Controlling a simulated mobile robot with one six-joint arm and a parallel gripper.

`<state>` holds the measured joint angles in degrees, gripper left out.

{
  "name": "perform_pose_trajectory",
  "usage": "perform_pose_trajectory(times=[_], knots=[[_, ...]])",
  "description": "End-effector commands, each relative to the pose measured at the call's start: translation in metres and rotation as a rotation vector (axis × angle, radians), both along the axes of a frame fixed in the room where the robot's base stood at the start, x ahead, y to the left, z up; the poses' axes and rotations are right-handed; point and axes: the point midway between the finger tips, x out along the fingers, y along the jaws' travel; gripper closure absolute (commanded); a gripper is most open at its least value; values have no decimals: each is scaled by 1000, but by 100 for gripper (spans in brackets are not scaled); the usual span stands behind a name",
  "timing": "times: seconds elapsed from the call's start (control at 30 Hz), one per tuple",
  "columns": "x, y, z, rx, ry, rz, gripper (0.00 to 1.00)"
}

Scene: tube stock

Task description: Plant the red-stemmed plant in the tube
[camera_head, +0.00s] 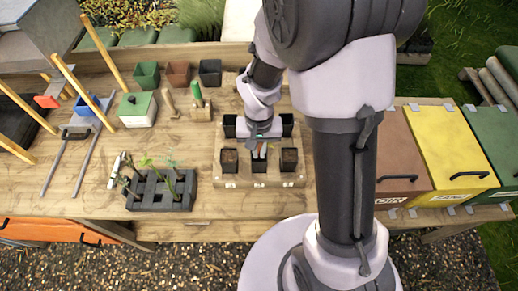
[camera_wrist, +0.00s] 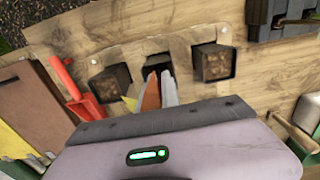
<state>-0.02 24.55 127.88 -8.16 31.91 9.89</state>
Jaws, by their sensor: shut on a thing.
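My gripper (camera_head: 262,147) points down over the middle front tube of the planting tray. It is shut on a reddish-brown thing (camera_wrist: 151,92) with a yellowish edge beside it. This looks like the red-stemmed plant, but its stem and lower end are hard to make out. The middle front tube (camera_head: 259,166) is black and square, and its inside looks dark in the wrist view (camera_wrist: 158,66). The held thing is at or just above this tube's mouth; I cannot tell whether it is inside.
Soil-filled tubes flank it, left (camera_head: 229,160) and right (camera_head: 289,160). A black cell tray (camera_head: 160,190) with seedlings stands left. A red tool (camera_wrist: 72,92) lies beside the planting tray. Brown (camera_head: 400,150) and yellow (camera_head: 455,150) bins stand right. Bench between the trays is clear.

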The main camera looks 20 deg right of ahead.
Motion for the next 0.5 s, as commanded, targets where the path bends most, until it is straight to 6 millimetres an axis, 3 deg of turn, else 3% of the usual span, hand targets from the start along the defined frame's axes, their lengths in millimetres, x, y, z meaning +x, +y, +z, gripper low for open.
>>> perform_pose_trajectory(times=[0.5], knots=[[0, 0, -4, 0, 0, 0, 100]])
